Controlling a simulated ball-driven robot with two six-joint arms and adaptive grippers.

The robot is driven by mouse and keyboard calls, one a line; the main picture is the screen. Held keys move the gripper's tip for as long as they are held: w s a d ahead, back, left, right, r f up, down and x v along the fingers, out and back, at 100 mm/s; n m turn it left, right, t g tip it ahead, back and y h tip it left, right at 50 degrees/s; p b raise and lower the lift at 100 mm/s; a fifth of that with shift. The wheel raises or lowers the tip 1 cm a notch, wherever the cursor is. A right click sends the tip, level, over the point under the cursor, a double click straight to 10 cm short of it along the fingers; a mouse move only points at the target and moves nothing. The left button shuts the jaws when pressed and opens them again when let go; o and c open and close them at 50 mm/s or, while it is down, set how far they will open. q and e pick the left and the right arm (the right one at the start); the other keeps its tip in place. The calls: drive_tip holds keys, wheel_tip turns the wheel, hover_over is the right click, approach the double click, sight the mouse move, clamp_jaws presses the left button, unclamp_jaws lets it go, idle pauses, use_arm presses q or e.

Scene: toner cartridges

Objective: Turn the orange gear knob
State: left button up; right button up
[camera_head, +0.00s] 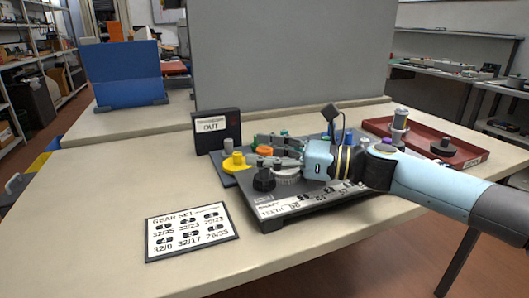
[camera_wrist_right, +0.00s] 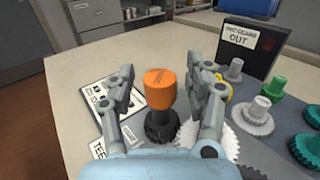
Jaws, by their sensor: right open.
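My right gripper (camera_wrist_right: 161,78) is open, with one finger on each side of the knob and a visible gap to both. In the head view the orange knob (camera_head: 264,150) shows between the fingers of my right gripper (camera_head: 262,151), and the near finger hides its lower part. The black gear (camera_head: 264,181) sits at the front left of the dark gear board (camera_head: 310,203). My left gripper is not in view.
A black box marked OUT (camera_head: 216,130) stands behind the board. A yellow gear (camera_head: 235,163) and white gears (camera_wrist_right: 222,135) are close beside the fingers. A gear set card (camera_head: 191,231) lies front left. A red tray (camera_head: 462,156) stands right. The table's left part is clear.

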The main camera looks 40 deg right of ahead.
drive_tip(key=shift+r, duration=0.1)
wheel_tip(320, 180, up, 10)
drive_tip(key=shift+f, duration=0.1)
idle(0.3)
drive_tip(key=shift+a, duration=0.1)
